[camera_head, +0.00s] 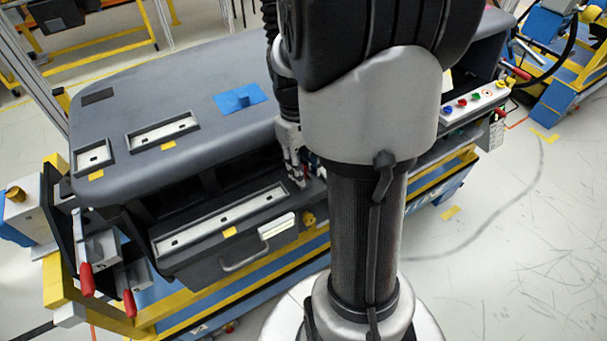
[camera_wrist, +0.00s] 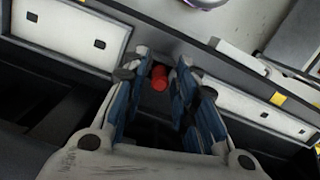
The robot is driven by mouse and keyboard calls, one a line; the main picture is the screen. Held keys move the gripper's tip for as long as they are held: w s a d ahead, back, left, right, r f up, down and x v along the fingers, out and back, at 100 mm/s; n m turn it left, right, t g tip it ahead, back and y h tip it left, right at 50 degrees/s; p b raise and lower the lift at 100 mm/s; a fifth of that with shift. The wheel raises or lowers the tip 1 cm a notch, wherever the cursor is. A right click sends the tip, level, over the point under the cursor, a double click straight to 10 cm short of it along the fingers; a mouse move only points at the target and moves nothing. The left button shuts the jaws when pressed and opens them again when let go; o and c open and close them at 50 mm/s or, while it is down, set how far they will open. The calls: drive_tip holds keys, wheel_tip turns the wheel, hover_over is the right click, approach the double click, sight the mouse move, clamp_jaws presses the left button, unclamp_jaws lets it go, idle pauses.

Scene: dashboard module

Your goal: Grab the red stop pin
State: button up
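The red stop pin (camera_wrist: 159,78) shows in the wrist view as a small red round shape in a dark recess. It lies between the two blue-padded fingers of my gripper (camera_wrist: 161,62), with dark gaps showing on both sides. My gripper is open and does not appear to touch the pin. In the head view my gripper (camera_head: 299,172) points down at the front edge of the dashboard module (camera_head: 200,85). My arm hides much of that area, and I cannot clearly make out the pin there.
Light slotted plates (camera_head: 220,222) line the module's front. Red-handled clamps (camera_head: 87,280) stand at its left end. A button panel (camera_head: 475,102) is on the right. A blue patch (camera_head: 240,98) marks the top. A yellow and blue frame (camera_head: 180,310) supports the module; open floor lies right.

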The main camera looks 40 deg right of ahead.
clamp_jaws()
